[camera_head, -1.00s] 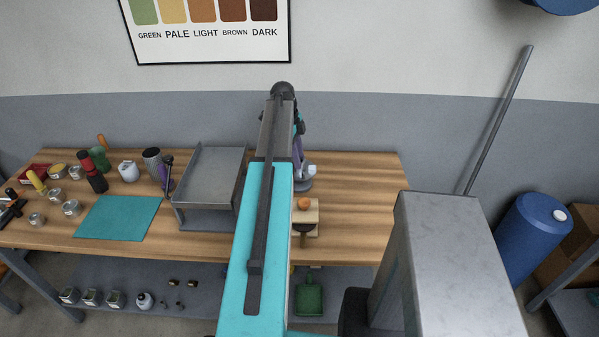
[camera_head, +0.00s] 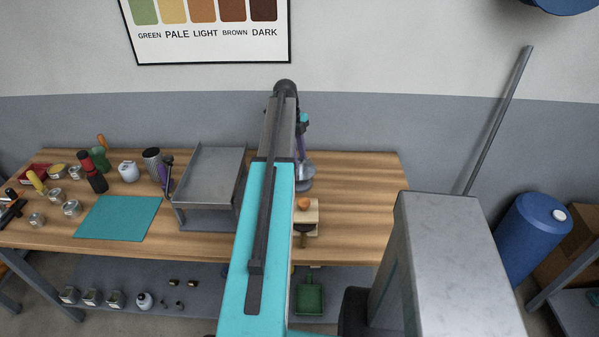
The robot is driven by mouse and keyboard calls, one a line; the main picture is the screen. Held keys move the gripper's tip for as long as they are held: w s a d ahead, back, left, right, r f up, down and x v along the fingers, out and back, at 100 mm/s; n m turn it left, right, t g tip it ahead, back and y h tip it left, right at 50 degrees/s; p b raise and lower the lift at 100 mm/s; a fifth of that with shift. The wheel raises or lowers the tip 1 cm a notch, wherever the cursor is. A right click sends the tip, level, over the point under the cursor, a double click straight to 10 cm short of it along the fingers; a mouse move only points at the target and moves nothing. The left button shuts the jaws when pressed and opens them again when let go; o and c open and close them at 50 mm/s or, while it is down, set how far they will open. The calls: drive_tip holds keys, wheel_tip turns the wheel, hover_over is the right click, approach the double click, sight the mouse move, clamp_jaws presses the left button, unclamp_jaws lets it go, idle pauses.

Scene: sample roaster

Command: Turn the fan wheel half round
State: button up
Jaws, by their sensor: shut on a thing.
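The fan wheel cannot be made out; my arm covers the middle of the bench. Just right of my arm, a partly hidden upright device (camera_head: 305,172) with a purplish body and a round grey base stands on the bench. Dark and teal parts at the end of my arm show above it. My gripper's fingers are hidden behind my arm, so neither they nor what they touch can be seen.
The wooden bench (camera_head: 360,205) is clear on the right. A grey metal tray (camera_head: 213,170) stands left of my arm, beside a teal mat (camera_head: 118,217) and several jars. A small wooden block with an orange knob (camera_head: 304,204) lies near the front, right of my arm.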

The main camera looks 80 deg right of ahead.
drive_tip(key=shift+d+m, duration=0.1)
drive_tip(key=shift+m, duration=1.3)
drive_tip(key=shift+s, duration=0.1)
drive_tip(key=shift+s+d+m+t+y, duration=0.1)
drive_tip(key=shift+m+t+y, duration=0.3)
drive_tip(key=shift+m, duration=1.4)
drive_tip(key=o, duration=1)
drive_tip(key=shift+o, duration=0.2)
drive_tip(key=shift+r+p, duration=2.1)
drive_tip(key=shift+r, duration=1.4)
